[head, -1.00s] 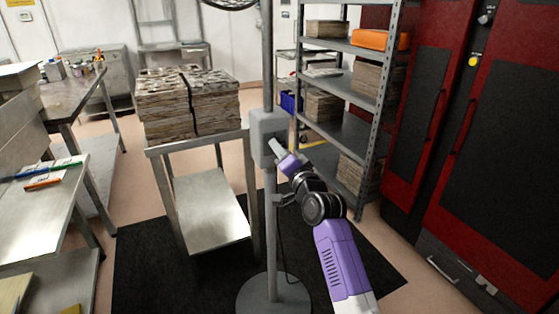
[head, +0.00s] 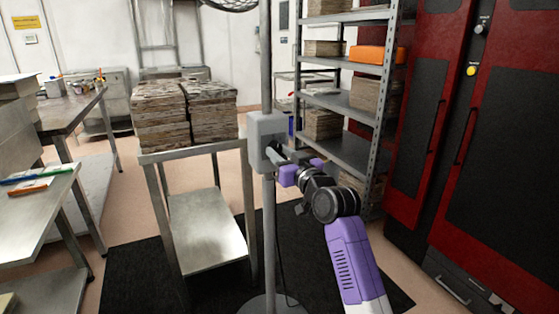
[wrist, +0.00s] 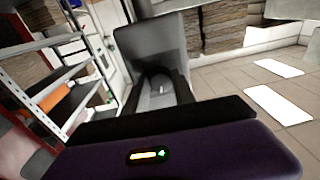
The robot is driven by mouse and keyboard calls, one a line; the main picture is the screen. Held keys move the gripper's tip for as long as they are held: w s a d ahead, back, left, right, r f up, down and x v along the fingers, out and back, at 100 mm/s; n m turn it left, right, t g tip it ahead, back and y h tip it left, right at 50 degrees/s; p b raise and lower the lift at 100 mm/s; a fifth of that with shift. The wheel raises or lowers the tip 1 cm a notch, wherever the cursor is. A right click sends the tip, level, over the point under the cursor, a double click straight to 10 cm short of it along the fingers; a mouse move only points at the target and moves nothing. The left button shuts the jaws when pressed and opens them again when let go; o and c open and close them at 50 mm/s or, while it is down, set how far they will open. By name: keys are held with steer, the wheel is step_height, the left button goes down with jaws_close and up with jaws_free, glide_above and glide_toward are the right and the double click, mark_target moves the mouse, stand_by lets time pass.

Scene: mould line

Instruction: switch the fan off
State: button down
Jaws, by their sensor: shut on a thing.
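The fan is a grey pedestal fan. Its post (head: 266,70) stands upright in the middle of the head view, and only the lower edge of its wire cage (head: 230,4) shows at the top. A grey switch box (head: 262,132) is fixed on the post; it also fills the upper middle of the wrist view (wrist: 150,42). My gripper (head: 275,156) is at the front of this box, shut on the fan's switch. The switch is mostly hidden by the fingers in the head view. In the wrist view a dark recessed part shows at the box's lower front, beyond my gripper's black edge.
A steel table (head: 190,152) with stacked worn blocks (head: 185,112) stands left of the post. A metal shelf rack (head: 345,105) and red machine cabinets (head: 480,130) stand to the right. A dark mat (head: 135,265) lies on the floor around the post.

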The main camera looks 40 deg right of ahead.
steer(key=shift+f+n+b, duration=0.1)
steer(key=shift+n+b, duration=0.45)
steer(key=shift+n, duration=0.65)
steer(key=c, duration=1)
jaws_free()
steer(key=shift+c, duration=0.2)
steer(key=v, duration=0.7)
steer(key=shift+s, duration=0.4)
